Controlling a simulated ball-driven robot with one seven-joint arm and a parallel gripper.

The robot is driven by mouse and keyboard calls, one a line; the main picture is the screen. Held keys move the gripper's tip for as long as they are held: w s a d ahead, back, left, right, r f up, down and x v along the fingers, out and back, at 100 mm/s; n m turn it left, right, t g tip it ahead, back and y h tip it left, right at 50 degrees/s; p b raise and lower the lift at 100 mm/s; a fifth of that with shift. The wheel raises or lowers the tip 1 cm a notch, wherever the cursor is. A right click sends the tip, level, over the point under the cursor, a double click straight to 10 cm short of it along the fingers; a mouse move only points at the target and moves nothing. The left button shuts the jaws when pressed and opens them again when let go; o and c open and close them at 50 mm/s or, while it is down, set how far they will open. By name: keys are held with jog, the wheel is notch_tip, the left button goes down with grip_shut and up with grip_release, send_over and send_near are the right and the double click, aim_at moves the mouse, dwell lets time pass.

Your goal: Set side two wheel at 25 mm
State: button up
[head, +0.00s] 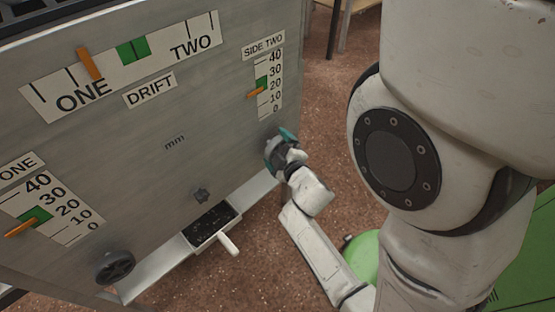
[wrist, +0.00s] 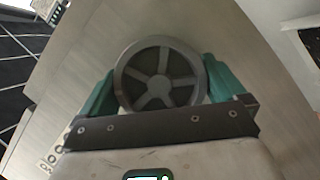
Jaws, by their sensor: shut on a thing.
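The side two scale (head: 270,86) is at the right of the grey panel, marked 0 to 40. Its orange pointer (head: 257,92) sits near the 20 mark, at about the lower edge of the green band (head: 262,82). The side two wheel (wrist: 160,77) is a dark, spoked handwheel in the wrist view. It is mostly hidden behind my gripper (head: 281,143) in the head view. My gripper is shut on the wheel, with one teal finger at each side of the rim.
The drift scale (head: 165,48) has its orange pointer (head: 90,64) near ONE, left of its green band. The side one scale (head: 48,207) and another wheel (head: 115,267) are at lower left. A white-handled lever (head: 228,244) sticks out at the panel's bottom.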

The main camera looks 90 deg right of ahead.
jog(key=n+b, duration=0.1)
jog(key=b, duration=0.3)
jog(key=f+n+h+b, duration=0.1)
jog(key=n+b, duration=0.1)
jog(key=b, duration=0.2)
jog(key=shift+h, duration=0.3)
jog(key=n+b, duration=0.1)
jog(key=b, duration=0.2)
jog(key=shift+r+n+h, duration=0.15)
jog(key=shift+n+h, duration=0.15)
jog(key=shift+n, duration=0.1)
jog(key=shift+r+n+b, duration=0.15)
jog(key=shift+n+b, duration=0.35)
jog(key=shift+b, duration=0.6)
jog(key=shift+r+h, duration=0.15)
jog(key=shift+h, duration=0.15)
jog(key=o, duration=0.6)
jog(key=shift+a, duration=0.1)
